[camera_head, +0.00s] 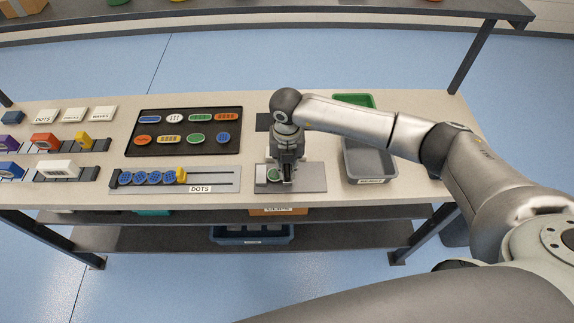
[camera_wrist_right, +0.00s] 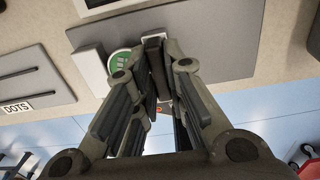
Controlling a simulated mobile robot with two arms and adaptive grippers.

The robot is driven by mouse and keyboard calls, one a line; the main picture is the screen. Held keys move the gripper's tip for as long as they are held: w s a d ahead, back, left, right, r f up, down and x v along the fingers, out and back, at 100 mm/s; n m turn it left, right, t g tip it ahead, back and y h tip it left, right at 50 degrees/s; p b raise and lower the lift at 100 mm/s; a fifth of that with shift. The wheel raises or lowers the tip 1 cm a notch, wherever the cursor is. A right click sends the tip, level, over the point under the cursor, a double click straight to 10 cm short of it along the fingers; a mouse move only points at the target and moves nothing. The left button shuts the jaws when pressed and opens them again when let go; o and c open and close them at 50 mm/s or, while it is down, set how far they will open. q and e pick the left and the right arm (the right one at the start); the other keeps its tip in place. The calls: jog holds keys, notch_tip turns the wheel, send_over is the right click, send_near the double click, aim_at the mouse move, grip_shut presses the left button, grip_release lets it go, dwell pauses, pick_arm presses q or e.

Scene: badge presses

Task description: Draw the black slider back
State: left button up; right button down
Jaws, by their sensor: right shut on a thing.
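My right gripper (camera_head: 286,178) reaches down over the grey press plate (camera_head: 313,178) near the table's front edge. In the right wrist view my gripper (camera_wrist_right: 154,75) has its fingers closed on both sides of the black slider (camera_wrist_right: 153,43), a dark upright block. The fingers hide much of the slider there, and I cannot make it out in the head view. A green round badge with white marks (camera_wrist_right: 119,62) lies beside the slider on the press, close to one finger. It shows partly in the head view (camera_head: 273,174). My left gripper is not in view.
A grey bin (camera_head: 368,163) stands to the right.

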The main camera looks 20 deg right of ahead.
jog(key=d, duration=0.1)
jog(key=s+d, duration=0.1)
jog(key=d, duration=0.1)
jog(key=d+b, duration=0.1)
jog(key=d, duration=0.1)
jog(key=shift+s+d, duration=0.2)
jog(key=shift+s, duration=0.05)
jog(key=shift+a, duration=0.1)
jog(key=c, duration=1.8)
grip_release()
jog(key=o, duration=0.3)
jog(key=shift+d, duration=0.2)
